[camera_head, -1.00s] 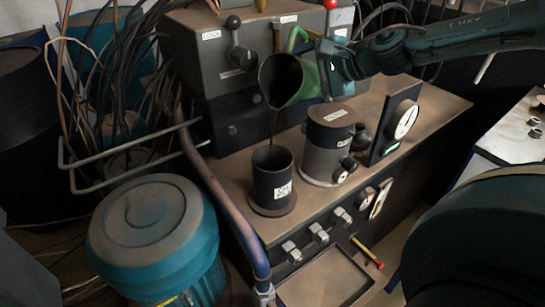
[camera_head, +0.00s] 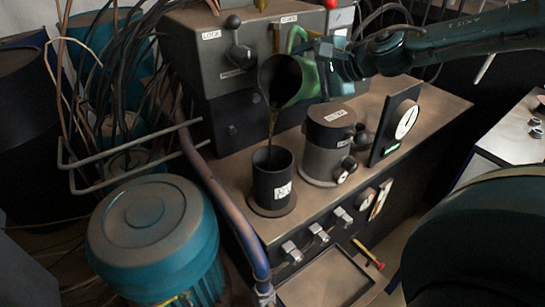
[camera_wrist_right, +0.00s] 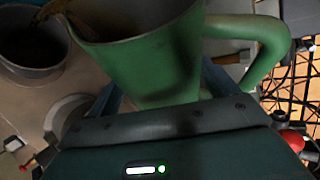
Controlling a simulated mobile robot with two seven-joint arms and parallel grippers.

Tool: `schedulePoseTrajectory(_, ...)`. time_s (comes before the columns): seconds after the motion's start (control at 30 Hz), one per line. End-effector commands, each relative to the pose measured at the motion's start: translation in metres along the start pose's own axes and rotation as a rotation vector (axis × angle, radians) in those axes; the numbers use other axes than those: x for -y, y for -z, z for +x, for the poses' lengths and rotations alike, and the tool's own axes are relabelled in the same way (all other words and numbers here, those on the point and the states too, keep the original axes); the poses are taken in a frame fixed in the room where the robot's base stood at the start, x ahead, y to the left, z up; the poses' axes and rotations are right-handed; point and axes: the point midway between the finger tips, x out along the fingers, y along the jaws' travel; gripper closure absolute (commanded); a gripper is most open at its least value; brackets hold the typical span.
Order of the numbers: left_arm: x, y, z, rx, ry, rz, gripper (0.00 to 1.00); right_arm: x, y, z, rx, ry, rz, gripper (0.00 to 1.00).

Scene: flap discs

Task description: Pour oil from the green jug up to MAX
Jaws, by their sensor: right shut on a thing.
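The green jug (camera_head: 307,84) is tilted with its dark mouth to the left, high over the bench. A thin brown stream of oil (camera_head: 272,124) runs from its lip into the dark open cup (camera_head: 271,183), which stands on a round base. My right gripper (camera_head: 328,72) is shut on the jug. In the right wrist view the jug (camera_wrist_right: 150,62) fills the top, with its handle at the right, and brown oil pours past its lip toward the cup (camera_wrist_right: 32,48). The oil level and any MAX mark cannot be made out. My left gripper is out of view.
A grey cylinder with a dark lid (camera_head: 328,140) stands right of the cup, beside a dial gauge (camera_head: 402,122). A grey cabinet with levers (camera_head: 232,60) is behind. A teal motor (camera_head: 152,235) and a hose (camera_head: 222,195) are at the left. A tray (camera_head: 325,285) is in front.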

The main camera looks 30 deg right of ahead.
Motion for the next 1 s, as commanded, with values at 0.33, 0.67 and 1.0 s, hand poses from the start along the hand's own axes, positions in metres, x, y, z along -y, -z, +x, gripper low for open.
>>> schedulePoseTrajectory(0.33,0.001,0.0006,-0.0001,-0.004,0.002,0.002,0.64,0.0021,-0.0008,-0.0006,-0.008,0.011,-0.017,0.55)
schedulePoseTrajectory(0.67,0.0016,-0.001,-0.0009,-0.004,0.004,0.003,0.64,0.0018,-0.0012,-0.0007,-0.012,0.017,-0.029,0.55)
schedulePoseTrajectory(1.0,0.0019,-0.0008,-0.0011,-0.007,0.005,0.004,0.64,0.0015,-0.0016,-0.0007,-0.018,0.023,-0.041,0.55)
